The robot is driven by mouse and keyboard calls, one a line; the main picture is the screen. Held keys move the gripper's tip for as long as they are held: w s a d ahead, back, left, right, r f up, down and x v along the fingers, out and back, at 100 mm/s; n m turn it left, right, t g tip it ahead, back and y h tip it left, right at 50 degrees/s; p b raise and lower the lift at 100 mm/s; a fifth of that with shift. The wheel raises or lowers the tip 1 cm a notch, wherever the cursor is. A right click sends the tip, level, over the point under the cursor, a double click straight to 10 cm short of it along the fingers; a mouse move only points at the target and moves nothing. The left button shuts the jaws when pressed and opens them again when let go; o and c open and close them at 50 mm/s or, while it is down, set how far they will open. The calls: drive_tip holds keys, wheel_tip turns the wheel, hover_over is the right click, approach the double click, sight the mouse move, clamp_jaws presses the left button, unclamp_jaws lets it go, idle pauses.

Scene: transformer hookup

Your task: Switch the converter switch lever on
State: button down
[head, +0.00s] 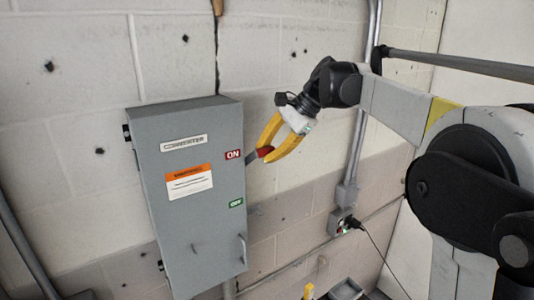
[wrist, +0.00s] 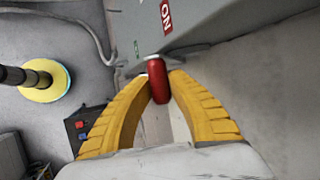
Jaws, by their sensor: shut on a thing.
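The grey converter box (head: 205,230) hangs on the wall in the head view. On its right side is the switch lever, with a grey arm and a red handle (head: 265,152). The lever stands beside the red ON label (head: 234,154), above the green OFF label (head: 236,202). My gripper (head: 268,152) has its yellow fingers around the red handle. In the wrist view, the red handle (wrist: 158,84) sits between the fingertips of my gripper (wrist: 162,80). The ON label (wrist: 166,14) shows above it.
A conduit (head: 362,130) runs down the wall right of the box to a small outlet box (head: 342,220) with a black plug and cable. In the wrist view, a yellow round-based object (wrist: 45,80) and a small box with red and blue buttons (wrist: 82,128) are at the left.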

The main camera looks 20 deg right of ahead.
drive_tip(key=shift+a+r, duration=0.1)
drive_tip(key=shift+r, duration=0.1)
drive_tip(key=c, duration=1.2)
unclamp_jaws()
drive_tip(key=shift+c, duration=0.2)
drive_tip(key=v, duration=1.2)
drive_tip(key=s+a+f+n+t+h+b, duration=0.1)
drive_tip(key=s+f+n+b, duration=0.3)
drive_tip(key=f, duration=1.9)
drive_tip(key=s+a+f+n+t+h+b, duration=0.1)
drive_tip(key=s+a+f+n+h+b, duration=0.2)
drive_tip(key=s+f+b, duration=1)
drive_tip(key=s+a+f+n+t+h+b, duration=0.1)
drive_tip(key=s+f+n+b, duration=0.5)
drive_tip(key=f+b, duration=1.8)
drive_tip(key=s+a+f+h, duration=0.1)
drive_tip(key=s+f, duration=0.2)
drive_tip(key=f, duration=0.5)
drive_tip(key=shift+a+f, duration=0.2)
drive_tip(key=shift+f, duration=0.15)
